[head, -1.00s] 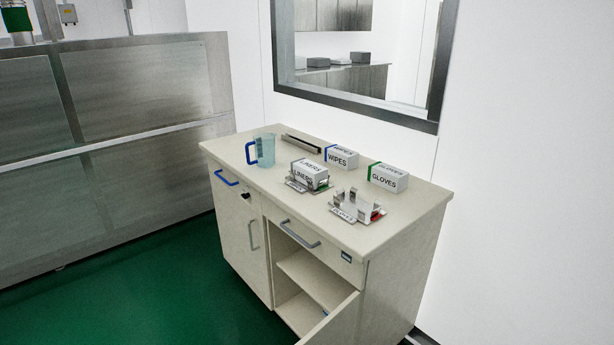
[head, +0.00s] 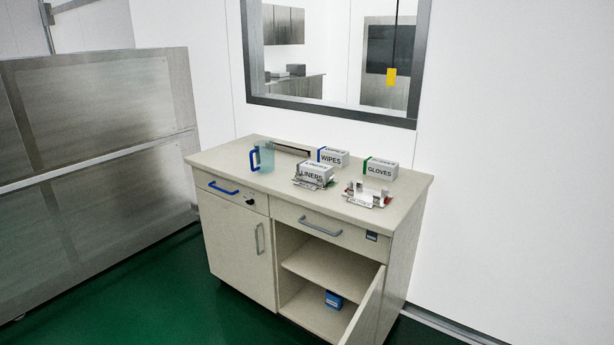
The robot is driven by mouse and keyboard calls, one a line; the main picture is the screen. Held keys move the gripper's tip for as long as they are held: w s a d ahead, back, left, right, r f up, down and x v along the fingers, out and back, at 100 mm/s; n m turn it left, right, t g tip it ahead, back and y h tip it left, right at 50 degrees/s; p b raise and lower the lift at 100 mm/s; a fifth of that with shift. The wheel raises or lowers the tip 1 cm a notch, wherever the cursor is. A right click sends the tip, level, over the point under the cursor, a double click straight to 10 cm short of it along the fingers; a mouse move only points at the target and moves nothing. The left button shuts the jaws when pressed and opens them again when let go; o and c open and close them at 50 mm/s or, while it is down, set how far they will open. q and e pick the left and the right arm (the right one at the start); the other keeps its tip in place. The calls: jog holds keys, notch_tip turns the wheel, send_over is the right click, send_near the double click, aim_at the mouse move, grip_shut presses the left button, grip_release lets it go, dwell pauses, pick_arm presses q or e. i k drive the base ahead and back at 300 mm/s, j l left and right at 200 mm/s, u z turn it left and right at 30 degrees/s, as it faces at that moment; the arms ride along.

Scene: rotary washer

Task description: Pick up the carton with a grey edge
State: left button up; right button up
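Three white cartons are on the cabinet's worktop (head: 222,160). The carton marked LINERS (head: 315,174) sits in a small metal holder towards the front; its edge looks grey, though it is small in the picture. The WIPES carton (head: 334,158) has a blue edge and stands behind it. The GLOVES carton (head: 380,171) has a green edge and stands to the right. Neither of my grippers is in view.
A second metal holder (head: 366,196), apparently without a carton, is at the front right. A clear jug (head: 265,157) with a blue handle stands at left. The cabinet's lower right door (head: 368,308) hangs open, with a blue box (head: 333,300) inside. Green floor lies in front.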

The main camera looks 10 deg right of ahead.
aim_at(310, 170)
jog(key=i+j+z, duration=0.1)
jog(key=j, duration=0.25)
jog(key=i+j, duration=0.2)
jog(key=i+j+z, duration=0.15)
jog(key=j, duration=0.3)
jog(key=i+j, duration=0.15)
jog(key=j, duration=0.2)
jog(key=i+j+z, duration=0.15)
jog(key=j, duration=0.2)
jog(key=i+j, duration=0.1)
jog(key=j, duration=0.25)
jog(key=z, duration=0.05)
